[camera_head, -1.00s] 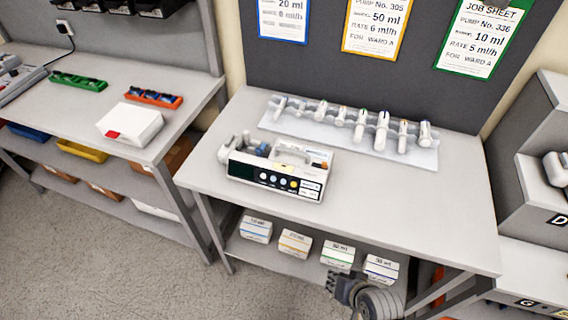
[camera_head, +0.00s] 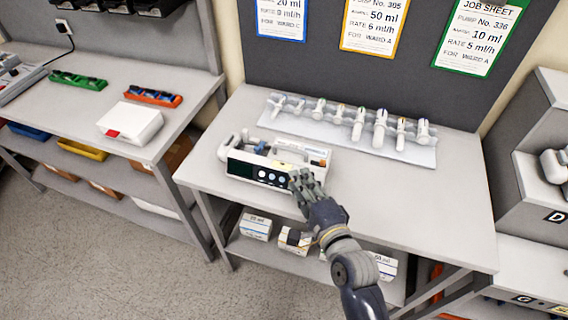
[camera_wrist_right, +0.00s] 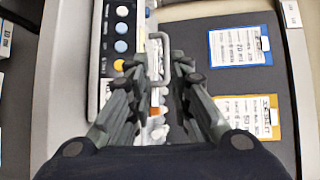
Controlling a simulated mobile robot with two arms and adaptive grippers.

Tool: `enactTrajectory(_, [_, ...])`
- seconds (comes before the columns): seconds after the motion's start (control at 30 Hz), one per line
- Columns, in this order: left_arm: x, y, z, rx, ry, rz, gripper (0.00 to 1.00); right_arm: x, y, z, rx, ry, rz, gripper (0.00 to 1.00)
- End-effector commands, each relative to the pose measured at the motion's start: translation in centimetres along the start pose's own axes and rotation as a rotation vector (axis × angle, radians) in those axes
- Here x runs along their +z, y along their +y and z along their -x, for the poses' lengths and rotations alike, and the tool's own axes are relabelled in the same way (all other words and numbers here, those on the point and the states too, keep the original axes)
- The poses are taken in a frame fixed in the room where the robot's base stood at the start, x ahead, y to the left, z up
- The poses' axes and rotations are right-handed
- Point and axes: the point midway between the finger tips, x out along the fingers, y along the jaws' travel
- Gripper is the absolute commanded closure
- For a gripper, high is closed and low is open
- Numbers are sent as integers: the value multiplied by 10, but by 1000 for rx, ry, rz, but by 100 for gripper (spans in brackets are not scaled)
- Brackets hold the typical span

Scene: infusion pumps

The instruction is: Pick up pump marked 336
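A white infusion pump (camera_head: 250,165) with a dark display and round buttons lies on the middle table. Its number cannot be read. My right gripper (camera_head: 303,180) is at the pump's right front corner and covers part of its front. In the right wrist view, the pump's button panel (camera_wrist_right: 121,28) is left of the fingers. My right gripper (camera_wrist_right: 157,66) is open there, its fingers apart with a grey bar-like handle (camera_wrist_right: 158,38) showing between them. Contact cannot be told. My left gripper is not in view.
A rack of syringes (camera_head: 360,135) stands along the table's back. Job sheets hang behind, one reading Pump No. 336 (camera_head: 480,38). White boxes (camera_head: 256,226) sit on the shelf below. The tabletop's right part is clear. A white box (camera_head: 130,123) stands on the left bench.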

Motion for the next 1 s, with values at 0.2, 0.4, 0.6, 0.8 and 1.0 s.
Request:
enactTrajectory(0.2, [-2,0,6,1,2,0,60,1,-8,-28,-22,2,-31,81])
enactTrajectory(0.4, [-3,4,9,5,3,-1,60,0,-6,-52,-19,2,-28,81])
enactTrajectory(0.6, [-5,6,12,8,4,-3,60,0,-7,-62,-18,2,-27,81])
enactTrajectory(0.8, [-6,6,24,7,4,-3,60,-4,-12,-86,-18,2,-26,81])
enactTrajectory(1.0, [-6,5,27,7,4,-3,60,-5,-10,-105,-18,2,-26,81])
